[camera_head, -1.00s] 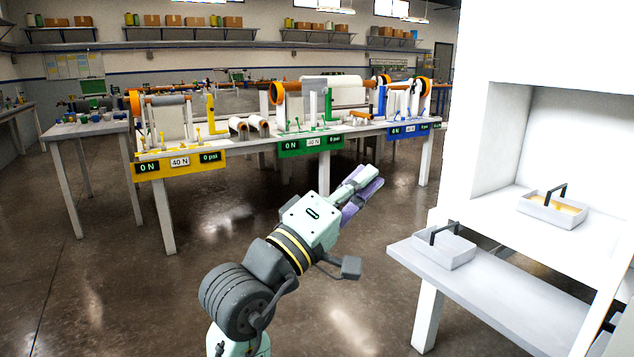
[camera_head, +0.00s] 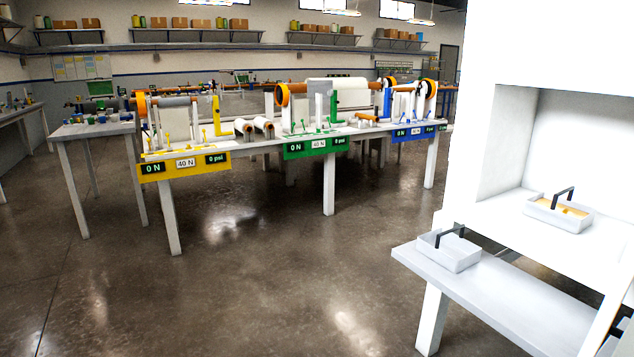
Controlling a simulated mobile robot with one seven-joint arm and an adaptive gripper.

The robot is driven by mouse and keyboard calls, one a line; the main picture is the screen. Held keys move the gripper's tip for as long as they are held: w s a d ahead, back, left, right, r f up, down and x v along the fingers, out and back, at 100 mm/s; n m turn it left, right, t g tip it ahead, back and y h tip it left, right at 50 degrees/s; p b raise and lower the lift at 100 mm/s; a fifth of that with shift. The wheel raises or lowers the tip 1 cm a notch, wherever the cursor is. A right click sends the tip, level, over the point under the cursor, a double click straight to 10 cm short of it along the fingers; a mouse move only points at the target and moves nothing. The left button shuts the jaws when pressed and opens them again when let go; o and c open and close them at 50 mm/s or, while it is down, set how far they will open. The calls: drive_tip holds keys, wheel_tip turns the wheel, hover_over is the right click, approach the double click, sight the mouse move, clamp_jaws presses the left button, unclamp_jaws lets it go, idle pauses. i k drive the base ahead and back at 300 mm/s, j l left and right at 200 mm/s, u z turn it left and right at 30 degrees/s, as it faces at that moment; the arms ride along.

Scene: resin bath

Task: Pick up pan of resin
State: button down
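A white pan with orange-yellow resin (camera_head: 544,212) and a black handle sits inside the white booth at the right. A second white pan (camera_head: 457,255) with a black handle stands on the lower shelf in front of the booth; it shows no orange and looks empty. My gripper and arm are out of view.
The white booth (camera_head: 490,215) fills the right side, with its lower white shelf (camera_head: 500,295) jutting out to the left. A long bench (camera_head: 268,148) with rollers and yellow, green and blue panels stands across the back. The floor (camera_head: 250,280) between is clear.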

sight(561, 204)
drive_tip(key=z, duration=1.35)
drive_tip(key=j+z, duration=0.15)
drive_tip(key=j, duration=0.9)
drive_tip(key=i+j, duration=1.25)
drive_tip(key=i+u, duration=0.05)
